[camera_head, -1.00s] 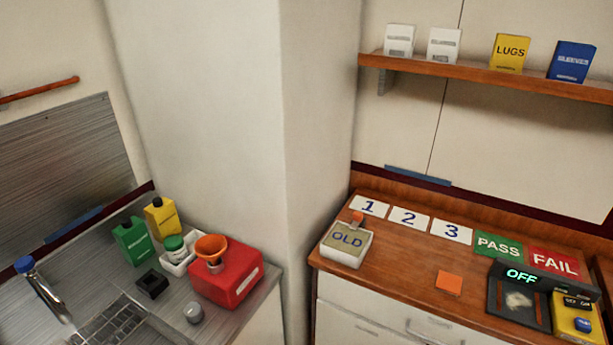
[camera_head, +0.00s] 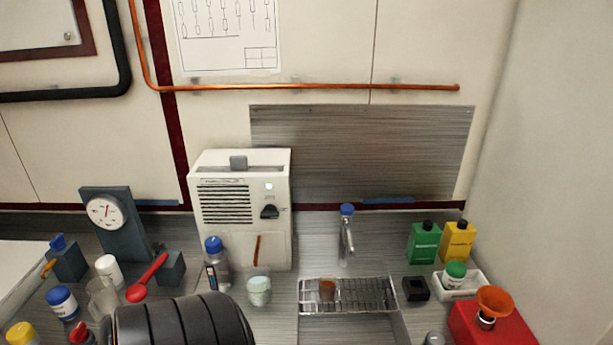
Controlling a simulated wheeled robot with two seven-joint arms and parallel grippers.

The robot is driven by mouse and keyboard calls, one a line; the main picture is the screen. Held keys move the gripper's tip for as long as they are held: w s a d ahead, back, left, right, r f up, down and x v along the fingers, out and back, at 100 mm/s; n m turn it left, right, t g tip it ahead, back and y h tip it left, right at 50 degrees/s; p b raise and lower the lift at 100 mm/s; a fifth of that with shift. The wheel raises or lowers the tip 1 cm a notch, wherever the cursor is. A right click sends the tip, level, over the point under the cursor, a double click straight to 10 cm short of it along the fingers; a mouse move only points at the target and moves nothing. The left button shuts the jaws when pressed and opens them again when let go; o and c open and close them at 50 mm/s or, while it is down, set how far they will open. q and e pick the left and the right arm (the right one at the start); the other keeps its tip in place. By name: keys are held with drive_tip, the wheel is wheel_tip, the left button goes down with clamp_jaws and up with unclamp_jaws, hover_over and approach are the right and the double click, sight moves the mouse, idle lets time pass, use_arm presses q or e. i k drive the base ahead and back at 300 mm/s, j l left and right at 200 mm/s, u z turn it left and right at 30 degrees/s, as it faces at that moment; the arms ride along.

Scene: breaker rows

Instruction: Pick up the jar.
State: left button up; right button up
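Several containers could be the jar, and I cannot tell which is meant. A small white jar with a green lid (camera_head: 455,274) stands in a white tray (camera_head: 474,288) at the right of the counter. A pale green jar-like container (camera_head: 259,290) stands in front of the white boxy unit. A white jar with a blue lid (camera_head: 62,302) and a plain white container (camera_head: 109,270) stand at the left. Neither of my gripper's fingers shows, so both grippers are out of view.
A red can with an orange funnel (camera_head: 494,302) stands at the right front, near the tray. Green (camera_head: 424,243) and yellow (camera_head: 458,242) bottles stand behind. A dark ribbed shape covers the bottom left.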

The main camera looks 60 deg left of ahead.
sight(327, 291)
drive_tip(key=u, duration=1.7)
drive_tip(key=l+z, duration=0.15)
drive_tip(key=l, duration=1.4)
